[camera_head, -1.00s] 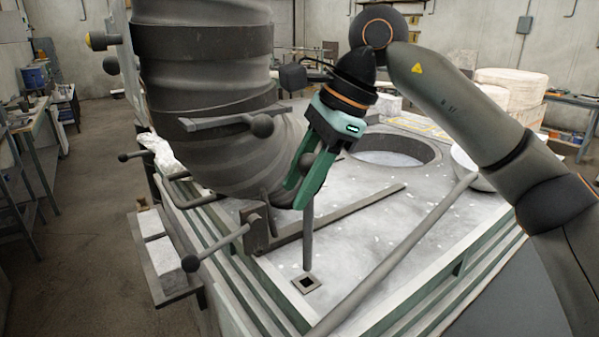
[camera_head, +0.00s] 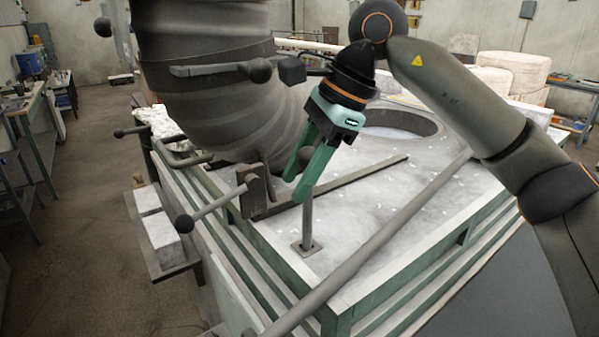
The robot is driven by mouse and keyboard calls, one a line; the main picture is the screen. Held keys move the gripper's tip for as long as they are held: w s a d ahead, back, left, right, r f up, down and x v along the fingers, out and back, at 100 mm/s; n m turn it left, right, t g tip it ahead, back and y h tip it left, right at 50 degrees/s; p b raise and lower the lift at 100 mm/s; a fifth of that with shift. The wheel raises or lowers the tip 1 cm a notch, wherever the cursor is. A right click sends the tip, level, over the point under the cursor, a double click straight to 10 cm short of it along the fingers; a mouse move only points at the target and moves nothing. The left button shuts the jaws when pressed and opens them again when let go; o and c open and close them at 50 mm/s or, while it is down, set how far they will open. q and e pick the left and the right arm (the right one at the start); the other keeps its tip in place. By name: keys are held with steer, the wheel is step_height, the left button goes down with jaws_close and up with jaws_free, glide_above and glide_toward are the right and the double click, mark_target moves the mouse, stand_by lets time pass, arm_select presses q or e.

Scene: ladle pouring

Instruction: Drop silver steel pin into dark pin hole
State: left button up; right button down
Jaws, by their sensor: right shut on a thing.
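The silver-grey steel pin (camera_head: 307,222) stands upright under my right gripper (camera_head: 294,188). The gripper's green fingers are shut on the pin near its round knob (camera_head: 305,156). The pin's lower end meets the small square plate of the pin hole (camera_head: 316,246) on the pale tabletop. The dark opening is hidden by the pin, so I cannot tell how deep the end sits. My left gripper is not in view.
A large dark ribbed ladle (camera_head: 215,100) stands just left of my right gripper. A flat bar (camera_head: 355,183) lies behind the pin, and a long grey rod (camera_head: 375,243) slants across in front. A round opening (camera_head: 400,124) is farther back.

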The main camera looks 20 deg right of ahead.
step_height(320, 180, down, 7)
steer(key=b, duration=0.4)
steer(key=shift+r, duration=0.15)
stand_by(0.4)
stand_by(0.3)
steer(key=shift+c, duration=1.9)
jaws_free()
steer(key=v, duration=1.2)
steer(key=shift+r+p, duration=0.25)
steer(key=shift+p, duration=0.05)
steer(key=shift+d, duration=0.1)
